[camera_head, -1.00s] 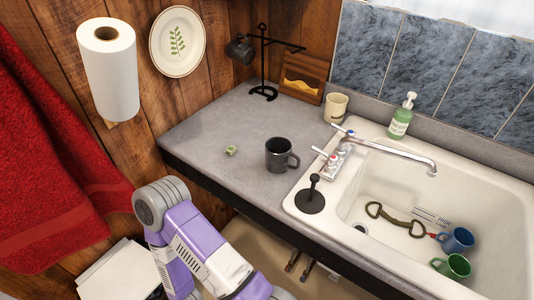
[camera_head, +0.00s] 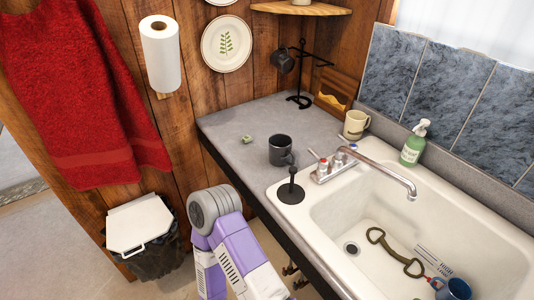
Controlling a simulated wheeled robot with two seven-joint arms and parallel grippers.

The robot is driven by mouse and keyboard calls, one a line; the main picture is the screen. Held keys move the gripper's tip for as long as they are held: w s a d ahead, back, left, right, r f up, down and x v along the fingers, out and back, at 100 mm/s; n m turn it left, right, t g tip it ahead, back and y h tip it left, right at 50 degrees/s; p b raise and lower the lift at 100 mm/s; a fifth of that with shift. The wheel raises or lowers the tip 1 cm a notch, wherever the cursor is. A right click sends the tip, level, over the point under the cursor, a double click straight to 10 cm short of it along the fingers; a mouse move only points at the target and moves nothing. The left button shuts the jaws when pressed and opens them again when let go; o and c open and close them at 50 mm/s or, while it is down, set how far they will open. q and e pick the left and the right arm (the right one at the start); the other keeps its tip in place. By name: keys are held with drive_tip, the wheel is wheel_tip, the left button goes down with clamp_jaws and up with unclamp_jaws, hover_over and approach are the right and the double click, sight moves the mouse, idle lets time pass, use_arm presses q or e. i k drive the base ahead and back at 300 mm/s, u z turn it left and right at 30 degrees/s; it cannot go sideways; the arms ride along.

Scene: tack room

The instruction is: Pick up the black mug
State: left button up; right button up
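The black mug (camera_head: 280,150) stands upright on the grey countertop (camera_head: 235,130), left of the sink, with its handle toward the right. A second dark mug (camera_head: 284,62) hangs on a black mug stand (camera_head: 300,98) at the back of the counter. A purple and white arm link of mine rises at the bottom centre, in front of the counter. Neither of my grippers shows in the head view, and nothing touches the black mug.
A black plunger-like tool (camera_head: 291,190) stands on the sink's rim beside the mug. The white sink (camera_head: 330,215) with its faucet (camera_head: 385,168) lies to the right. A cream mug (camera_head: 356,124) and soap bottle (camera_head: 414,143) stand behind. A bin (camera_head: 140,225) stands at left.

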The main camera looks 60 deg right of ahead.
sight(279, 145)
drive_tip(key=u, duration=1.05)
drive_tip(key=i, duration=0.95)
drive_tip(key=z, duration=3.7)
drive_tip(key=k, duration=0.5)
drive_tip(key=u, duration=1.5)
drive_tip(key=i, duration=0.8)
drive_tip(key=z, duration=1.1)
